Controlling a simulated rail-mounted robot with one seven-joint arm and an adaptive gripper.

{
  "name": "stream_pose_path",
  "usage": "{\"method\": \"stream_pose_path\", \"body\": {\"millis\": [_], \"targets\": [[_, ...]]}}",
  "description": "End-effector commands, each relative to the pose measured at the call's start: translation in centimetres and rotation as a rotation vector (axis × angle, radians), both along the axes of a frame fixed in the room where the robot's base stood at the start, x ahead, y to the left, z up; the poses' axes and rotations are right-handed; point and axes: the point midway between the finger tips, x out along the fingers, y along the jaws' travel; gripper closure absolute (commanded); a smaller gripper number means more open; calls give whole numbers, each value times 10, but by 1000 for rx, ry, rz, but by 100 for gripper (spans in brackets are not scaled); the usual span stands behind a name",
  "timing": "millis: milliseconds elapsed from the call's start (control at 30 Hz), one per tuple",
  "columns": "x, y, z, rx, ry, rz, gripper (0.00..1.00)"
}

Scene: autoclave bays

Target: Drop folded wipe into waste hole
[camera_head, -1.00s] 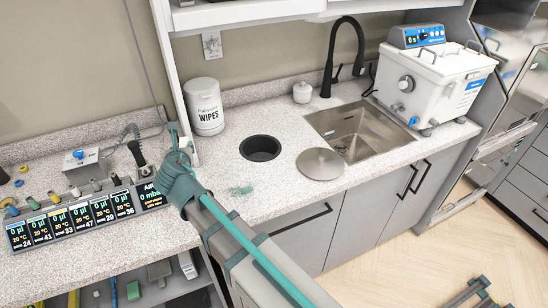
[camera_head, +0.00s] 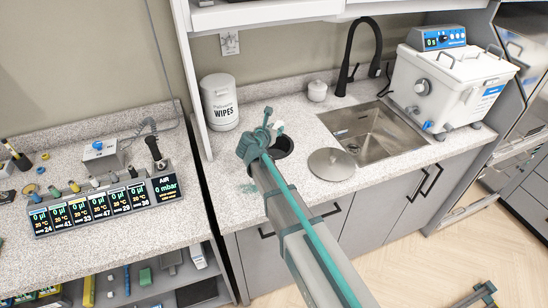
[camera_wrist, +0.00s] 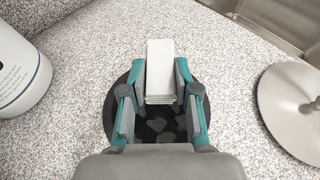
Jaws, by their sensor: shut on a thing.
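A small white folded wipe (camera_wrist: 160,66) is held between the fingers of my gripper (camera_wrist: 160,92) in the wrist view. Its layered near edge faces the camera. My gripper (camera_head: 268,128) is shut on it and is over the round black waste hole (camera_head: 284,146) in the head view, where only a bit of the wipe (camera_head: 280,127) shows. In the wrist view the waste hole (camera_wrist: 116,102) lies below the fingers. Its dark rim shows to both sides, and the wipe and fingers hide part of it. Dark shapes show inside the hole.
A round metal lid (camera_head: 332,164) lies right of the hole, beside the sink (camera_head: 372,134). A white wipes canister (camera_head: 220,103) stands at the back left, near a shelf upright. A white lidded bath (camera_head: 450,88) stands far right.

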Motion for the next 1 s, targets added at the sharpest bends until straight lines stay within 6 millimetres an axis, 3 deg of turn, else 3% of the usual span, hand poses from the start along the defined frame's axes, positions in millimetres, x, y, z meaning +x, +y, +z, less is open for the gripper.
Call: {"method": "stream_pose_path", "body": {"millis": [600, 967, 1000], "targets": [[0, 0, -55, 1, 0, -1, 82], [0, 0, -58, 0, 0, -1, 82], [0, 0, -58, 0, 0, -1, 68]]}}
